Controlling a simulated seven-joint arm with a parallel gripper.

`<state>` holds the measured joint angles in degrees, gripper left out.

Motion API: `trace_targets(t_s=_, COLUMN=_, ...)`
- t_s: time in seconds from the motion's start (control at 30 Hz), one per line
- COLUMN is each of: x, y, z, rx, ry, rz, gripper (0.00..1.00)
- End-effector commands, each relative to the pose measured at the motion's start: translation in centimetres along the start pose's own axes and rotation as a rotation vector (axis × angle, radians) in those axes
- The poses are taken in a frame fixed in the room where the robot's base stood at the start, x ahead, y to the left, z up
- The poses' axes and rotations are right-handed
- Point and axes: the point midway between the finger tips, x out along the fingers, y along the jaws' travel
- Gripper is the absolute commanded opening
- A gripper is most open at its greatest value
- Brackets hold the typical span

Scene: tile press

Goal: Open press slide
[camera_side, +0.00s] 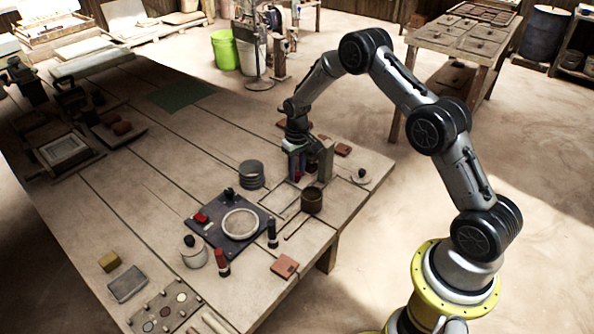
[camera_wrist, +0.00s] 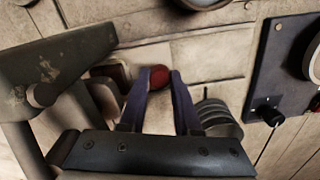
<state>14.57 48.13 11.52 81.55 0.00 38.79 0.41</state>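The press stands near the right edge of the workbench. Its grey block (camera_side: 323,158) shows beside my gripper in the side view, and grey metal that looks like part of it fills the left of the wrist view (camera_wrist: 55,65). A round red knob (camera_wrist: 158,77) shows at my fingertips in the wrist view. My gripper (camera_side: 298,172) points down at the press. Its two dark blue fingers (camera_wrist: 158,88) stand apart with the knob showing in the gap. I cannot tell whether they touch it. The slide itself is mostly hidden by the gripper.
A stack of grey discs (camera_side: 251,175) stands left of the gripper, and it also shows in the wrist view (camera_wrist: 217,117). A dark cup (camera_side: 312,200) stands in front. A dark control panel (camera_side: 215,228) with knobs lies nearer the camera. Reddish tiles (camera_side: 285,266) lie around.

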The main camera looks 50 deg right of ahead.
Motion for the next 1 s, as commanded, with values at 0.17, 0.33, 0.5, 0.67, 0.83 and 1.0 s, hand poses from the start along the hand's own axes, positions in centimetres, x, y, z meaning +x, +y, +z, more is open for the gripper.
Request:
trace_targets(t_s=0.17, x=-0.03, y=0.0, z=0.0, rx=0.0, ry=0.0, rz=0.0, gripper=0.0)
trace_targets(t_s=0.33, x=-0.05, y=0.0, z=-0.01, rx=0.0, ry=0.0, rz=0.0, gripper=0.0)
trace_targets(t_s=0.5, x=-0.06, y=0.0, z=-0.01, rx=0.0, ry=0.0, rz=0.0, gripper=0.0)
trace_targets(t_s=0.67, x=-0.07, y=0.0, z=-0.01, rx=0.0, ry=0.0, rz=0.0, gripper=0.0)
trace_targets(t_s=0.83, x=-0.07, y=0.0, z=-0.01, rx=0.0, ry=0.0, rz=0.0, gripper=0.0)
trace_targets(t_s=1.0, x=-0.08, y=0.0, z=-0.01, rx=0.0, ry=0.0, rz=0.0, gripper=0.0)
